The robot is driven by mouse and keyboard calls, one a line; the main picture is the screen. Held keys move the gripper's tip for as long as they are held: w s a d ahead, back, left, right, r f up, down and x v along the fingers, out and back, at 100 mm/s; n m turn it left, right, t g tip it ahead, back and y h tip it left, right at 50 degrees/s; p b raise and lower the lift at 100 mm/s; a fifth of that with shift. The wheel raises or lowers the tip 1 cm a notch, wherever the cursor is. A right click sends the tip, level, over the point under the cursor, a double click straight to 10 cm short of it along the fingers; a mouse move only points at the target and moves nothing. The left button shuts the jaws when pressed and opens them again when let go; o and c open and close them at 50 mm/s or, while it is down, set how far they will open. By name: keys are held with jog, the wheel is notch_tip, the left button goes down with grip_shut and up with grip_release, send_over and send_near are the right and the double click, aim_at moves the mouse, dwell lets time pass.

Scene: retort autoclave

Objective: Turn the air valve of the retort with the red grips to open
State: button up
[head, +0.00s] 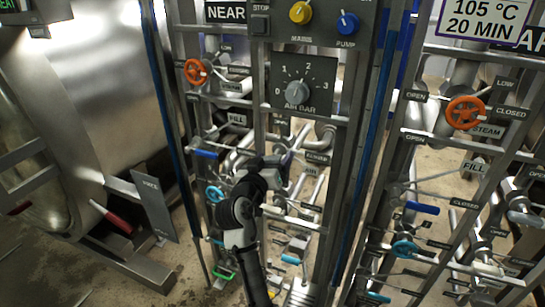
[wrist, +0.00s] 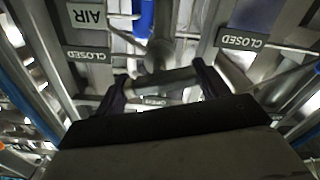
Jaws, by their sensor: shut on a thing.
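The retort with red grips (head: 118,221) is the large steel vessel (head: 95,95) at the left in the head view.
An orange handwheel (head: 196,72) and a blue lever (head: 205,154) are left of my gripper. The AIR BAR dial (head: 297,92) is above it. A second rack with an orange wheel (head: 465,112) stands at right. Pipes and posts crowd the space around my gripper.

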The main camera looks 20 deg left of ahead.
jog(key=n+p, duration=0.2)
jog(key=n, duration=0.1)
jog(key=shift+r+n, duration=0.15)
jog(key=shift+n, duration=0.25)
jog(key=n+p, duration=0.2)
jog(key=n, duration=0.1)
jog(key=shift+n, duration=0.3)
jog(key=n+p, duration=0.3)
jog(key=n, duration=0.1)
jog(key=shift+a, duration=0.1)
jog(key=shift+n+p, duration=0.85)
jog(key=shift+n, duration=0.55)
jog(key=o, duration=1)
jog(key=shift+f, duration=0.2)
jog(key=shift+s, duration=0.1)
